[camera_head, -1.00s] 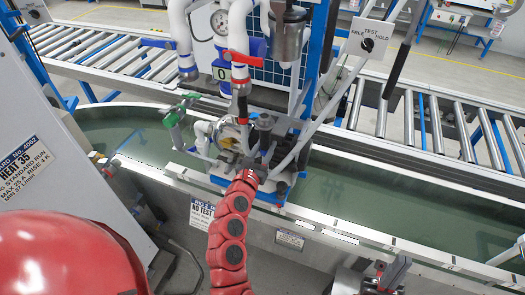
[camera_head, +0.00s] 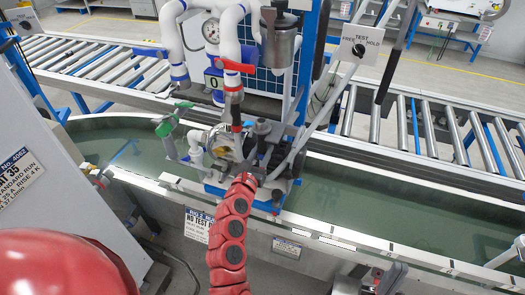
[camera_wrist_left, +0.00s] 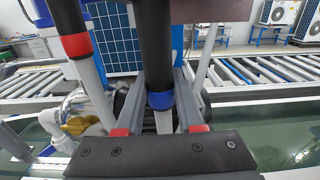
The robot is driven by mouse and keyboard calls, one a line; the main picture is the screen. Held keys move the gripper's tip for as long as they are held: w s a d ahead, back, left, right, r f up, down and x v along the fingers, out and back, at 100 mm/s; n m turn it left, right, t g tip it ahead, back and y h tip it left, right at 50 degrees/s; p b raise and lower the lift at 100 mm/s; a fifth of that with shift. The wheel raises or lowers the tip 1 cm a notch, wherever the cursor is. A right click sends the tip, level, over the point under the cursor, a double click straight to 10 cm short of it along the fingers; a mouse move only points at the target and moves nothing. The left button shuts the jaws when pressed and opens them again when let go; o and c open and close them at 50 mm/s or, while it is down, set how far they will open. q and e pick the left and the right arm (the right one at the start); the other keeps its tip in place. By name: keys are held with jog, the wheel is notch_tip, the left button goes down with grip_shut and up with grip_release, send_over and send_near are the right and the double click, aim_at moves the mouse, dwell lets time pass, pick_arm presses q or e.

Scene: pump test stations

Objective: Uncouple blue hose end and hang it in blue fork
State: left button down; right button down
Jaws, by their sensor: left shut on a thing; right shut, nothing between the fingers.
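In the left wrist view, a black hose with a blue band (camera_wrist_left: 160,99) stands upright between the fingers of my left gripper (camera_wrist_left: 158,118). A pale pipe continues below the band; I cannot tell whether the two are still joined. In the head view, my left gripper (camera_head: 266,160) is at the pump station's right side, shut on the hose, which is hard to make out there. My right gripper (camera_head: 388,277) is shut and empty at the lower right, away from the station. I cannot pick out the blue fork.
A red-banded hose (camera_wrist_left: 75,46) stands just left of the held hose. A glass-fronted pump part (camera_head: 222,143), a green-handled valve (camera_head: 167,125) and a red-handled valve (camera_head: 236,67) crowd the left side. A TEST/HOLD switch plate (camera_head: 361,46) is at the right. A roller conveyor (camera_head: 421,120) runs behind.

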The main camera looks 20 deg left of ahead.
pick_arm(q)
jog(key=shift+r, duration=0.1)
jog(key=shift+c, duration=2.2)
grip_release()
jog(key=shift+s, duration=0.1)
jog(key=shift+s+f, duration=0.2)
jog(key=shift+s, duration=0.05)
jog(key=s+p, duration=0.1)
jog(key=s, duration=1.5)
jog(key=shift+s+a+r+p, duration=0.15)
jog(key=shift+s+a+p, duration=0.15)
jog(key=shift+s, duration=0.05)
